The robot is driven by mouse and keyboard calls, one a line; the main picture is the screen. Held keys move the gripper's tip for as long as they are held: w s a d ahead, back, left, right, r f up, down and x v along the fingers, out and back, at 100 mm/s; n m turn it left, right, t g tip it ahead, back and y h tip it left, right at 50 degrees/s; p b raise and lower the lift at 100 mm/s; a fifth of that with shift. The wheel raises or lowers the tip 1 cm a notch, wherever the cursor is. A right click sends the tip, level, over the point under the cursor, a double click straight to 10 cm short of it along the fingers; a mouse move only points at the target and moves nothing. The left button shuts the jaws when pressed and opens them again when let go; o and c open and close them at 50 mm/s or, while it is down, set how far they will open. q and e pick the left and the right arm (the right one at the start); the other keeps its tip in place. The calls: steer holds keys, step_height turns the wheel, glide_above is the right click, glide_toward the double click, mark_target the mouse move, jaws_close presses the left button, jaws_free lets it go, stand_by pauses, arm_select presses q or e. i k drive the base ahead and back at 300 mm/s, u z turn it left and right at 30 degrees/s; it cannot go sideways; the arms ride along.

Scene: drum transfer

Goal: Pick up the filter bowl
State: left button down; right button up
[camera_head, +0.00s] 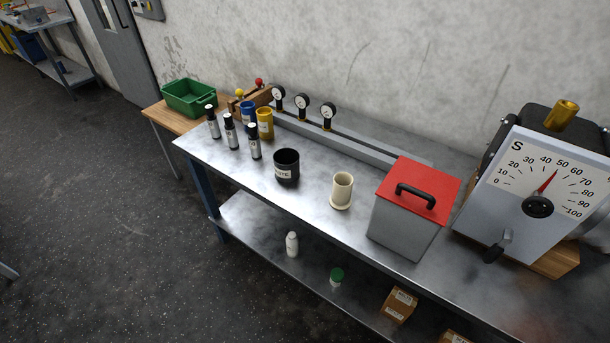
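No label reading filter bowl shows. A cream, open-topped cylindrical vessel (342,191) with a wider foot stands upright on the metal bench (325,226), and its shape may fit the name. A black open cup (286,166) with a white label stands to its left. A yellow cup (265,124) and a blue cup (248,112) stand further left. Neither of my grippers is in view, and nothing touches the cream vessel.
A red-lidded grey box (402,232) stands right of the cream vessel, beside a large dial scale (538,195). Dark bottles (231,131) stand at the bench's left. Gauges (302,101) line the back rail. A green bin (189,97) sits on a wooden table. The lower shelf holds bottles and boxes.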

mark_target(341, 200)
steer(key=u, duration=0.55)
steer(key=k, duration=0.7)
steer(key=u, duration=0.95)
steer(key=k, duration=0.65)
steer(key=u, duration=0.65)
steer(key=i, duration=1.65)
steer(key=z, duration=0.55)
steer(key=i, duration=1.05)
steer(key=z, duration=1.7)
steer(key=i, duration=0.65)
steer(key=z, duration=0.6)
